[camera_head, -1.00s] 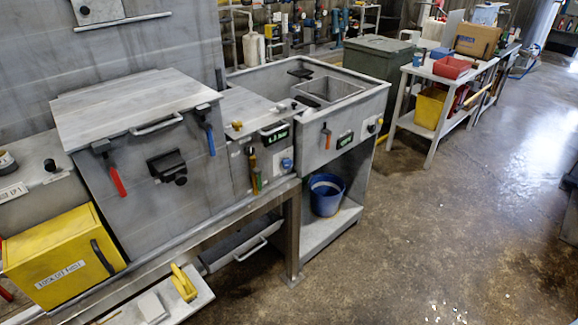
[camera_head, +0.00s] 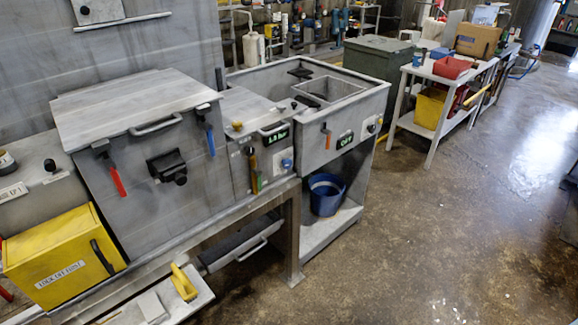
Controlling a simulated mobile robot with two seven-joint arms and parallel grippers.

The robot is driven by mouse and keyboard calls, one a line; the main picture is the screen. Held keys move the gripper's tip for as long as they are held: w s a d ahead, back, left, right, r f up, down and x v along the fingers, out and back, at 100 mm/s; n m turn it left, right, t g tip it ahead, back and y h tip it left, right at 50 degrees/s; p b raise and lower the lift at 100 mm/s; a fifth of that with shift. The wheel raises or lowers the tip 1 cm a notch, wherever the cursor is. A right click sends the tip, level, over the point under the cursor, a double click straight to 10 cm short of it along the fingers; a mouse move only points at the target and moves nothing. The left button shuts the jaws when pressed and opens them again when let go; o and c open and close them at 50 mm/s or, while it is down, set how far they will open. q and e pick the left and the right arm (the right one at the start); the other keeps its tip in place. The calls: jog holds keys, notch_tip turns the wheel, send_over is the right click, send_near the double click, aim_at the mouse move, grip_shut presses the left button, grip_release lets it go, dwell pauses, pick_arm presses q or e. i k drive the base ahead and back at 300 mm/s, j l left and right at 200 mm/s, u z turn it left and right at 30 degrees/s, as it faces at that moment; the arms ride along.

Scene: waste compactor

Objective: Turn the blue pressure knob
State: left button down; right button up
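The blue pressure knob (camera_head: 287,164) is a small round knob on the front of the narrow grey middle panel (camera_head: 240,165). It sits below a green-lit pressure display (camera_head: 276,137) that seems to read about 1.0 bar, though the digits are blurred. To its left on the same panel are small handles, one yellow-brown (camera_head: 252,160) and one green (camera_head: 259,181). Nothing touches the knob. Neither of my grippers is in view.
The compactor's lidded box (camera_head: 150,170) with red (camera_head: 118,182) and blue (camera_head: 211,141) levers stands left of the panel. A sink unit (camera_head: 350,105) stands right, with a blue bucket (camera_head: 326,196) beneath. A yellow box (camera_head: 62,258) is lower left. Open floor (camera_head: 440,215) lies at right.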

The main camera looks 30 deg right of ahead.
aim_at(287, 164)
jog(key=i+l+z, duration=0.1)
jog(key=i+l, duration=0.85)
jog(key=i, duration=0.2)
jog(key=l+z, duration=0.05)
